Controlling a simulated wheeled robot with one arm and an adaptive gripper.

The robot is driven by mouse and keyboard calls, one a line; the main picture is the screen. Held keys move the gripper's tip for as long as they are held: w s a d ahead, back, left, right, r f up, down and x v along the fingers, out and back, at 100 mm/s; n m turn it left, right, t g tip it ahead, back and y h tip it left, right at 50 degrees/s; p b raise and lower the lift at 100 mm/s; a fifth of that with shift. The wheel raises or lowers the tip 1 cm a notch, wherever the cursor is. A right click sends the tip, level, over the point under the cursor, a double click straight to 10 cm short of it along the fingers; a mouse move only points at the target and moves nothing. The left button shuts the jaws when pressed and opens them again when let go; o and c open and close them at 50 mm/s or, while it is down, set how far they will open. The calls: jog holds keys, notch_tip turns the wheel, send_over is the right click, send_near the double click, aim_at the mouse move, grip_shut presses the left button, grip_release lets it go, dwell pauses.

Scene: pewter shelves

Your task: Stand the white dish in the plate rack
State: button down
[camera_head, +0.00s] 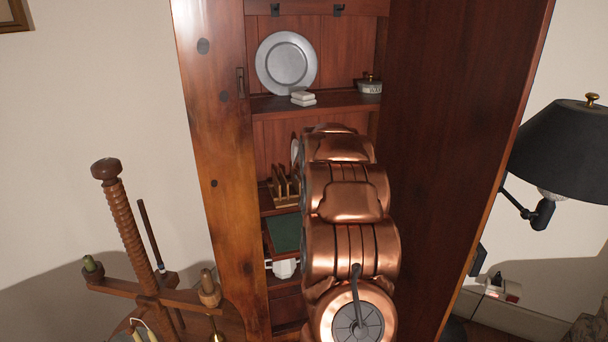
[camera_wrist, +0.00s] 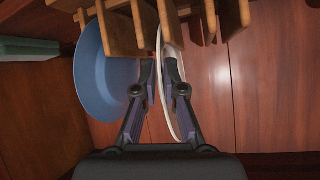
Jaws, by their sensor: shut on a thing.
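The white dish (camera_wrist: 163,88) is edge-on in the wrist view, between the two fingers of my gripper (camera_wrist: 163,72), which is shut on it. Its edge at the top of that view lies among the slats of the wooden plate rack (camera_wrist: 123,35). I cannot tell whether it rests on the rack. In the head view a sliver of the white dish (camera_head: 295,151) shows left of my arm, above the rack (camera_head: 280,191). My arm hides the gripper there. A blue plate (camera_wrist: 100,75) is at the rack, left of the dish in the wrist view.
The rack is inside a narrow wooden cupboard with close side walls (camera_head: 220,120). The shelf above (camera_head: 335,104) holds a pewter plate (camera_head: 286,62), white blocks (camera_head: 303,98) and a small lidded pot (camera_head: 370,86). A green item (camera_head: 285,233) and a white vessel (camera_head: 284,268) are below.

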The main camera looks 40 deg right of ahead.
jog(key=shift+f+b, duration=0.35)
jog(key=shift+f, duration=0.25)
jog(key=c, duration=1.2)
grip_release()
jog(key=v, duration=1.2)
jog(key=shift+d, duration=0.1)
